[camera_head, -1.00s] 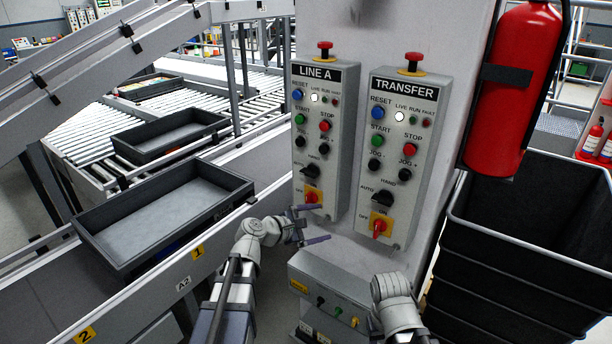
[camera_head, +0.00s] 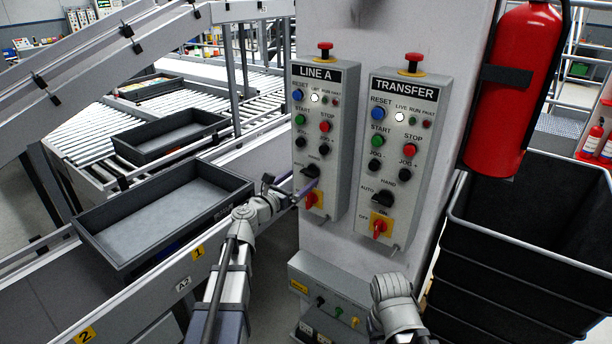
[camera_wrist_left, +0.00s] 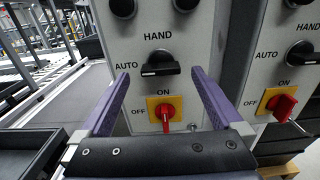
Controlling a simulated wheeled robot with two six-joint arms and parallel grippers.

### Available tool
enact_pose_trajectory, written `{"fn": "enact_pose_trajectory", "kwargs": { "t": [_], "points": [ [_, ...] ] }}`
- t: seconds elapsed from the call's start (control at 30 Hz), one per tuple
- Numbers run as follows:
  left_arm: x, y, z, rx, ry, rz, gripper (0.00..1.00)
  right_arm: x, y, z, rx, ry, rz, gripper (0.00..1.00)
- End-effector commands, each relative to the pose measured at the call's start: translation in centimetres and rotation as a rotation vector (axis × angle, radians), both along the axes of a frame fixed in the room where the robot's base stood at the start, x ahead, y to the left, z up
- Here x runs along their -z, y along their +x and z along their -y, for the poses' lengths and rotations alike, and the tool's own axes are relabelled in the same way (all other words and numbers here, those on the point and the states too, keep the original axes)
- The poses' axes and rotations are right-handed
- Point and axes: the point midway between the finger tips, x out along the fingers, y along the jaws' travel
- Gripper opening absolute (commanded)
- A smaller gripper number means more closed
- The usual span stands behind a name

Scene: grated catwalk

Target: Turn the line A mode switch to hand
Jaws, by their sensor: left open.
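The LINE A panel (camera_head: 338,152) is a grey box on the column. Its black mode switch (camera_head: 311,171) sits low on it, above a red and yellow rotary switch (camera_head: 313,200). In the left wrist view the mode switch (camera_wrist_left: 160,66) has HAND printed above and AUTO to its left; its bar lies roughly level, with a white mark toward the AUTO side. My left gripper (camera_head: 288,185) is open, its purple fingers pointing at the panel. In the wrist view the fingertips (camera_wrist_left: 160,75) flank the mode switch, apart from it on both sides.
The similar TRANSFER panel (camera_head: 403,155) hangs close on the right. A conveyor with a black tray (camera_head: 165,205) lies to the left. A lower box (camera_head: 345,300) juts out below.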

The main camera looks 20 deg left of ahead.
Motion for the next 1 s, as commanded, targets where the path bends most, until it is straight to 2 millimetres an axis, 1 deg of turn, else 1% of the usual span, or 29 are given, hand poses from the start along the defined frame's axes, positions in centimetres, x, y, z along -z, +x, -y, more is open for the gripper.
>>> {"fn": "enact_pose_trajectory", "kwargs": {
  "t": [0.03, 0.1, 0.2, 0.3, 0.53, 1.0],
  "points": [
    [0.0, 1.2, 0.3, 0.003, 0.000, 0.000, 1.00, 0.0, 0.0, 0.0, 0.000, 0.000, 0.000, 0.50],
    [0.0, 2.2, 0.7, 0.001, 0.001, 0.000, 1.00, 0.0, 0.0, 0.0, 0.000, 0.000, 0.000, 0.50],
    [0.0, 3.2, 1.1, 0.002, 0.001, 0.000, 1.00, 0.0, 0.0, 0.0, 0.000, 0.000, 0.000, 0.50],
    [0.0, 3.6, 1.3, 0.001, 0.001, 0.000, 1.00, 0.0, 0.0, 0.0, 0.000, 0.000, 0.000, 0.50],
    [0.0, 3.5, 1.3, 0.000, 0.001, 0.000, 0.99, 0.0, 0.0, 0.0, 0.000, 0.000, 0.000, 0.50],
    [0.0, 3.5, 1.3, 0.000, 0.001, 0.000, 0.46, 0.0, 0.0, 0.0, 0.000, 0.000, 0.000, 0.50]
  ]
}}
